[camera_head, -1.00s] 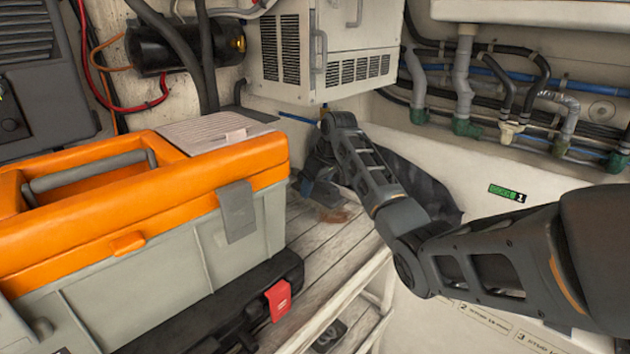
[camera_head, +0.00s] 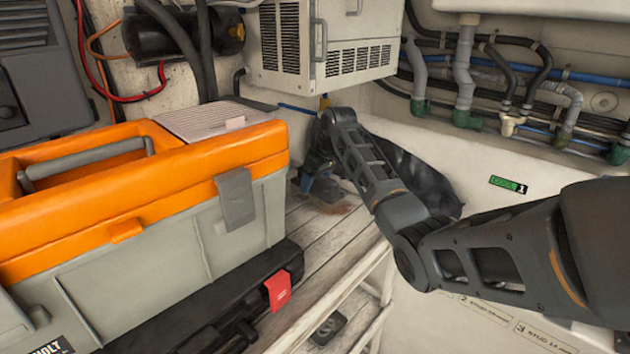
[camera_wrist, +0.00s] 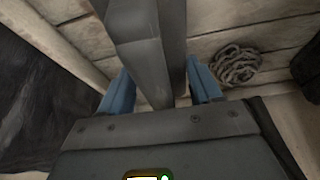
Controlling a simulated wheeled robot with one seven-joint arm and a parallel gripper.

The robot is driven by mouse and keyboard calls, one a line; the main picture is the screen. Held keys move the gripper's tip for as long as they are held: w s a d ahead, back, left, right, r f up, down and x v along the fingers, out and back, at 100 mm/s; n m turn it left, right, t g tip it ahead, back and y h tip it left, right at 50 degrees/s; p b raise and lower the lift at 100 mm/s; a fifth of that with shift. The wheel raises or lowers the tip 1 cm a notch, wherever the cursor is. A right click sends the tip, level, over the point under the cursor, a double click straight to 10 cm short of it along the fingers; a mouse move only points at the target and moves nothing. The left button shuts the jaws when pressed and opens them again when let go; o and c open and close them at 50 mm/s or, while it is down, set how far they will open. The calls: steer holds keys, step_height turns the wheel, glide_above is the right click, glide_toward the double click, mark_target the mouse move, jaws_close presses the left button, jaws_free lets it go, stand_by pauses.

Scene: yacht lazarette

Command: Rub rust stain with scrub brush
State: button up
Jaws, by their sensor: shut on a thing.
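My gripper (camera_head: 322,186), with blue fingers, is low over the wooden slatted shelf, past the right end of the orange toolbox. In the wrist view my gripper (camera_wrist: 163,92) is shut on a long grey bar (camera_wrist: 148,50), which appears to be the scrub brush's handle. The brush's bristles are hidden in the wrist view, and I cannot clearly tell them in the head view. A reddish-brown rust stain (camera_head: 346,208) shows in part on the planks beside and below my gripper. My gripper and arm hide the rest of it. I cannot tell whether the brush touches it.
The orange and grey toolbox (camera_head: 225,262) stands close on the left, with a black case (camera_head: 255,300) in front. A white vented unit (camera_head: 325,45) hangs above my gripper. A dark bag or cloth (camera_head: 425,180) lies behind my arm. A rope coil (camera_wrist: 236,66) lies on the planks.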

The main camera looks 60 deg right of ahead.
mark_target(340, 196)
steer(key=shift+f+b, duration=0.3)
steer(key=shift+f, duration=0.45)
steer(key=s+p, duration=0.2)
steer(key=shift+s+a+r+p, duration=0.1)
steer(key=shift+a+r+p, duration=0.1)
steer(key=shift+a+p, duration=0.1)
steer(key=shift+s+a+f, duration=0.1)
steer(key=shift+s+a, duration=0.15)
steer(key=shift+s, duration=0.8)
steer(key=shift+s+a+f, duration=0.1)
steer(key=shift+s+a, duration=0.1)
steer(key=shift+s, duration=0.8)
steer(key=shift+s+a+f, duration=0.1)
steer(key=shift+s+a, duration=0.15)
steer(key=shift+s, duration=0.8)
steer(key=shift+s+a+r, duration=0.1)
steer(key=shift+s+a, duration=0.1)
steer(key=shift+s, duration=0.65)
steer(key=shift+s+a, duration=0.2)
steer(key=shift+s, duration=0.6)
steer(key=shift+w, duration=0.1)
